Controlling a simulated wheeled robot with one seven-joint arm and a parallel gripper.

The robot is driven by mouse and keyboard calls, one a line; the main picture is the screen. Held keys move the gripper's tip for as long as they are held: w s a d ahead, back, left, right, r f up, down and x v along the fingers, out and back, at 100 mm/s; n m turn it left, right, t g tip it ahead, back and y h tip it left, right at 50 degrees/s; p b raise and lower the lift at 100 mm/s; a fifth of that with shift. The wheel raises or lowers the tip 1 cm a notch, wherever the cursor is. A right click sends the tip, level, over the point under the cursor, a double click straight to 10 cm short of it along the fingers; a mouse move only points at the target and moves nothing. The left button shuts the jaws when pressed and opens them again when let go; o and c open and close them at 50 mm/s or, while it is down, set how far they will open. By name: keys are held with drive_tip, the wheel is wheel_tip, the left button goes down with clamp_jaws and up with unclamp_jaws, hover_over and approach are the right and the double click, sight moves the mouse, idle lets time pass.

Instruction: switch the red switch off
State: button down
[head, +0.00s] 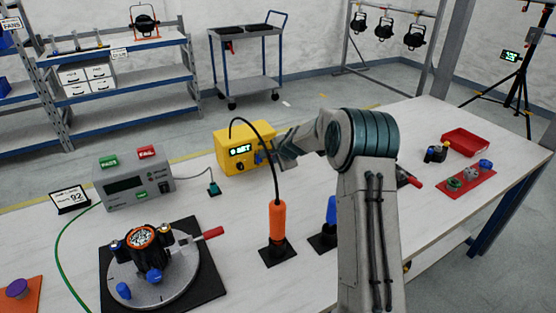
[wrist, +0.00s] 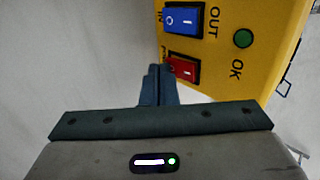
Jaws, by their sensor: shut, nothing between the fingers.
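The red switch (wrist: 184,68) is a small rocker in a black frame on the face of a yellow box (wrist: 225,65). A white mark shows on it, but I cannot tell which way it is tipped. My gripper (wrist: 158,74) is shut and empty, its fingertips at the left edge of the red switch and overlapping it in the wrist view. I cannot tell whether they touch it. In the head view the yellow box (head: 232,138) stands on the workbench, with my gripper (head: 276,154) at its right side. The red switch is not discernible there.
A blue switch (wrist: 184,20) sits just above the red one, with a green OK light (wrist: 243,38) to their right. An orange handle (head: 277,222) with a black cable stands in front of the box. A grey tester (head: 134,180) stands to the left.

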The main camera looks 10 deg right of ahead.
drive_tip(key=shift+w+f+b, duration=0.1)
drive_tip(key=shift+f+b, duration=0.15)
drive_tip(key=shift+b, duration=0.9)
drive_tip(key=shift+w+f+t+b, duration=0.15)
drive_tip(key=shift+t+b, duration=0.15)
drive_tip(key=shift+b, duration=1.35)
drive_tip(key=shift+a+t+b, duration=0.1)
drive_tip(key=shift+t+b, duration=0.2)
drive_tip(key=shift+b, duration=0.5)
drive_tip(key=shift+r, duration=0.2)
